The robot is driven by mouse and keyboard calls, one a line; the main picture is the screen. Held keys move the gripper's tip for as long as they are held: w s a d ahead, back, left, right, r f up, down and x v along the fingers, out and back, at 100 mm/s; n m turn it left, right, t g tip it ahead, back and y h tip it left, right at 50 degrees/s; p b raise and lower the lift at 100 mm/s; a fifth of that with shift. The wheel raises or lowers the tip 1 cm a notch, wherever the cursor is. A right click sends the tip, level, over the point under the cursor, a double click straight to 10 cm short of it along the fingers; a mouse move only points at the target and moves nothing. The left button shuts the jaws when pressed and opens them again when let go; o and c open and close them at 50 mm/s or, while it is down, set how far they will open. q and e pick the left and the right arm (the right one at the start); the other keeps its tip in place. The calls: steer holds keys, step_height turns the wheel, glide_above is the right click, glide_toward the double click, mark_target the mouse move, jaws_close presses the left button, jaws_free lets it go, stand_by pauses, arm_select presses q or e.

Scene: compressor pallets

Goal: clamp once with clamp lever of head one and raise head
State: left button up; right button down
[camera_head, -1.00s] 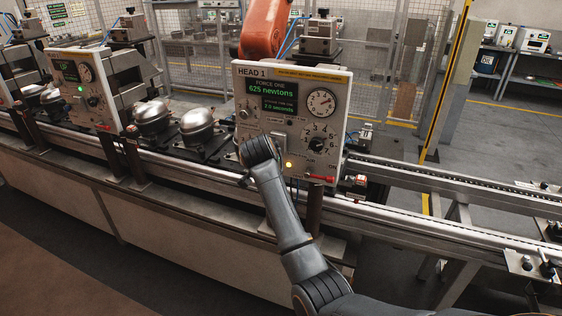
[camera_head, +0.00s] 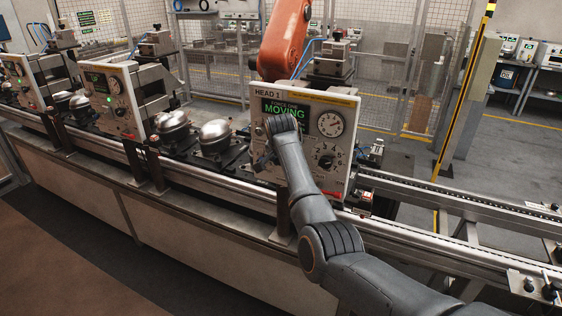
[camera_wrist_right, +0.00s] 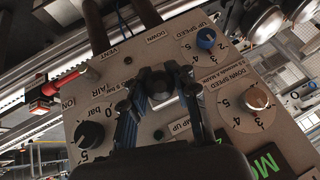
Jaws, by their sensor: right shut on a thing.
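The head one panel (camera_head: 340,160) is a pale box with a gauge and knobs; its green display (camera_head: 284,108) reads MOVING. My right arm reaches across the panel, and its gripper (camera_wrist_right: 162,80) is hidden behind the wrist in the head view. In the right wrist view its two fingers are shut around the dark clamp lever (camera_wrist_right: 160,88), between the DOWN and CLAMP UP labels. My left gripper is not in view.
Silver compressor domes (camera_head: 215,137) stand on the conveyor to the left, beside another panel (camera_head: 112,98). An orange robot arm (camera_head: 285,40) and mesh fencing stand behind. The conveyor rail (camera_head: 460,195) runs to the right.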

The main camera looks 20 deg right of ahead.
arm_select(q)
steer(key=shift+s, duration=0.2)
arm_select(e)
steer(key=shift+w+d+r, duration=0.1)
steer(key=shift+r, duration=0.25)
steer(key=c, duration=1.1)
jaws_free()
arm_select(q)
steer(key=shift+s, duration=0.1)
arm_select(e)
steer(key=shift+o, duration=0.4)
steer(key=shift+f, duration=0.1)
steer(key=shift+s+r, duration=0.3)
steer(key=v, duration=1.1)
steer(key=shift+s+a, duration=0.2)
